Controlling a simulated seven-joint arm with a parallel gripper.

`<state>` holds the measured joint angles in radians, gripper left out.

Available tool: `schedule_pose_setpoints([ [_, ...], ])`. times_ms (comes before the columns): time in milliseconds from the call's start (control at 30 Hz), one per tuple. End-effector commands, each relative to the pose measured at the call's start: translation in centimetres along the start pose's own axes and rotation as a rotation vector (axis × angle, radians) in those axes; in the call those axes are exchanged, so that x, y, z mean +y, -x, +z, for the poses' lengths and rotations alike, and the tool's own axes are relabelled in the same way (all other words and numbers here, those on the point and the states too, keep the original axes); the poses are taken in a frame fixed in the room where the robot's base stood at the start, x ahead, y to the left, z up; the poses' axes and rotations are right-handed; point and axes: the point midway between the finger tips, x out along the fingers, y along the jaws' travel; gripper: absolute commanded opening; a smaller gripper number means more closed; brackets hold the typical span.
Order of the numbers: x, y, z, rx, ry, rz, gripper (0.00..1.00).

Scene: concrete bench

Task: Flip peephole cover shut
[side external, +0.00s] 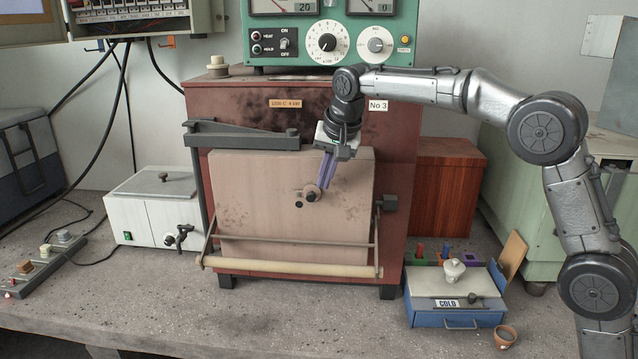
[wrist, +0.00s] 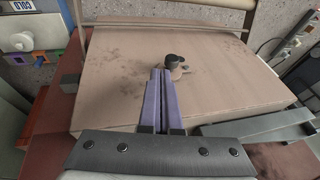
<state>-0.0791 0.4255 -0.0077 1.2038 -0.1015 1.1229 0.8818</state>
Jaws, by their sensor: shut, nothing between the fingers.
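The peephole cover (side external: 312,189) is a small tan piece with dark round parts near it, in the middle of the pale kiln door (side external: 250,180). In the wrist view the cover (wrist: 179,73) shows beside a black knob (wrist: 174,61), just beyond my fingertips. I cannot tell how much of the peephole it covers. My gripper (side external: 322,187) has long purple fingers, held together and empty. They point down at the door from above, with the tips at or just in front of the cover. The wrist view shows the gripper (wrist: 161,72) too; contact is unclear.
A grey hinge arm (side external: 245,136) runs along the door's top left, and a pale handle bar (side external: 290,267) crosses below. A grey latch block (side external: 388,203) is at the door's right.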

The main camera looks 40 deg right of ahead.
Motion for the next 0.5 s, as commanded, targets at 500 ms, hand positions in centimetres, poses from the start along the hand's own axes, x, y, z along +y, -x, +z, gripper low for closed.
schedule_pose_setpoints([
  [500,-0.9,-1.7,0.4,0.001,0.000,0.000,0.00],
])
